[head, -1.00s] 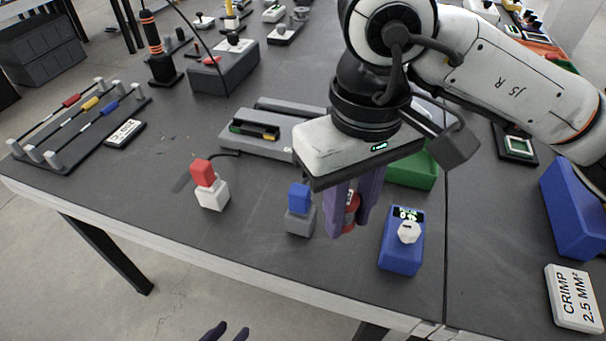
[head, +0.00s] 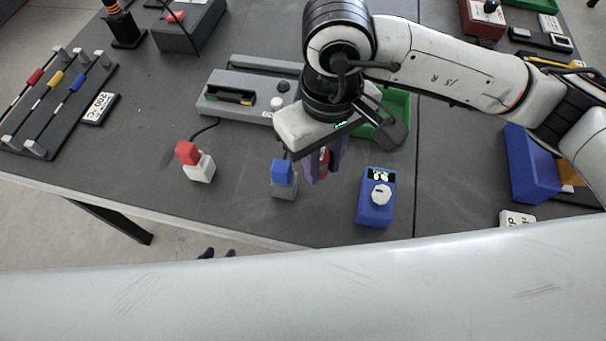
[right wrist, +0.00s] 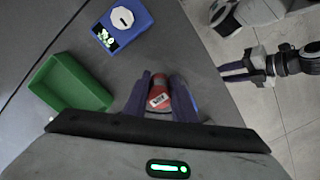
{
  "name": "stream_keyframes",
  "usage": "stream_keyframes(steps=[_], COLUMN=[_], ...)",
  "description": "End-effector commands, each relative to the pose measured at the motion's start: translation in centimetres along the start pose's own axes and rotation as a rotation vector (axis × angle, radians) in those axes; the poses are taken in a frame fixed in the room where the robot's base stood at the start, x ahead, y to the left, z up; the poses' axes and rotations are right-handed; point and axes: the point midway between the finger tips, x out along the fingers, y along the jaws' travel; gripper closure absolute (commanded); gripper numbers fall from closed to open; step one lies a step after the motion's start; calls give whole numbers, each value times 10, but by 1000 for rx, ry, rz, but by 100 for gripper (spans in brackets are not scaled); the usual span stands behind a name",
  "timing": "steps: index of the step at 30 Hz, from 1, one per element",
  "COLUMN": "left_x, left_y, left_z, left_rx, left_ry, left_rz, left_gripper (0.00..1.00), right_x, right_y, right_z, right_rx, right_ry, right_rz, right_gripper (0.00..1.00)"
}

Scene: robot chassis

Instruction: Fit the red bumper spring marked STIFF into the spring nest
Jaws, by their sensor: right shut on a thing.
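My right gripper (head: 322,172) is shut on a red cylindrical piece with a pale label, the red bumper spring (right wrist: 158,97). It holds the spring between its purple fingers, over the table between the blue-topped grey block and the blue meter. The label's lettering is too small to read. The spring also shows in part in the head view (head: 323,162). My left gripper (right wrist: 234,71) is empty, its fingers apart, off the table edge; its fingertips also show low in the head view (head: 218,254). I cannot pick out the spring nest for certain.
The blue meter (head: 372,211) stands right of the held spring, the blue-capped grey block (head: 284,189) left. A red-capped white block (head: 199,170) is further left. Behind are a slotted grey fixture (head: 215,104) and a green bin (head: 400,105). Front table between blocks is clear.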

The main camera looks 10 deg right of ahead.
Motion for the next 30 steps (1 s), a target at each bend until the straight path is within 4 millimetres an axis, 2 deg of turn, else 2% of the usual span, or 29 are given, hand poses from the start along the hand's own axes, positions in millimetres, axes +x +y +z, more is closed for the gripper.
stream_keyframes(steps=[3, 15, 29, 30], left_x=[0, -4, -1, -1], left_y=[0, 2, 3, 3], left_z=[-7, -11, -3, -3], left_rx=[2, 5, 5, 5], left_ry=[10, 7, 1, 1], left_rz=[0, 4, 6, 6], left_gripper=[69, 69, 69, 69], right_x=[24, 72, 82, 82], right_y=[0, 0, 0, 0], right_z=[1, 1, 0, 0], right_rx=[2, 2, 0, 0], right_ry=[-6, -3, 1, 0], right_rz=[-1, 0, 1, 0], right_gripper=[99, 99, 99, 75])
